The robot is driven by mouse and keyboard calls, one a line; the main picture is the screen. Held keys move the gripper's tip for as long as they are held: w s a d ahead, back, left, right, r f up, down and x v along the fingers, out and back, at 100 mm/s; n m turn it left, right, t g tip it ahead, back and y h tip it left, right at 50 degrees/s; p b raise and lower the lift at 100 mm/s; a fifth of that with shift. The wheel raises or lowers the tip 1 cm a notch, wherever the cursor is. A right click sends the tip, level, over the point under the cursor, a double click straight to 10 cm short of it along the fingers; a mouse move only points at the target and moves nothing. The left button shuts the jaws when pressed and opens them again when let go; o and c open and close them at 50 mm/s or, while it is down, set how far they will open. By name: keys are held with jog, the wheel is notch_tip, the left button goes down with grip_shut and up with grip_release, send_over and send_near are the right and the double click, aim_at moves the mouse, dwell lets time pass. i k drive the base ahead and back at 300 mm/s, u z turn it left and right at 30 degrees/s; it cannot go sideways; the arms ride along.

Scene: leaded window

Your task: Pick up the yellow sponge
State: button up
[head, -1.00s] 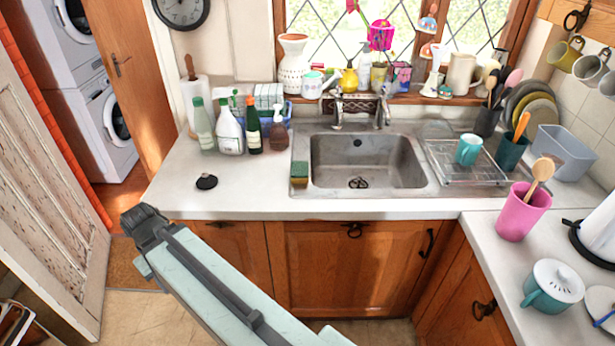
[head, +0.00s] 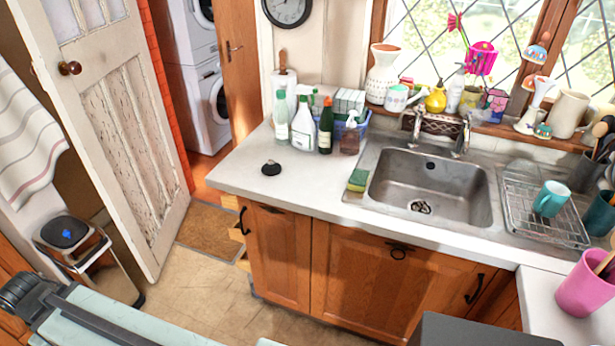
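The yellow sponge (head: 358,180) with a green top stands on the counter at the left rim of the sink. Nothing covers it. My arm crosses the bottom left of the head view, low and well apart from the sponge. My gripper's fingers do not show clearly; only links of my arm are in the picture.
The steel sink (head: 430,188) is right of the sponge, with a drying rack (head: 545,215) beyond it. Several bottles stand behind, among them a white spray bottle (head: 302,125). A black sink plug (head: 271,167) lies to the left. The counter front (head: 315,190) is clear. A bin (head: 90,260) stands at left.

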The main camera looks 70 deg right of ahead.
aim_at(359, 181)
jog(key=u, duration=0.75)
jog(key=i, duration=0.45)
jog(key=z, duration=3.85)
jog(key=k, duration=0.5)
jog(key=z, duration=0.6)
jog(key=i, duration=0.4)
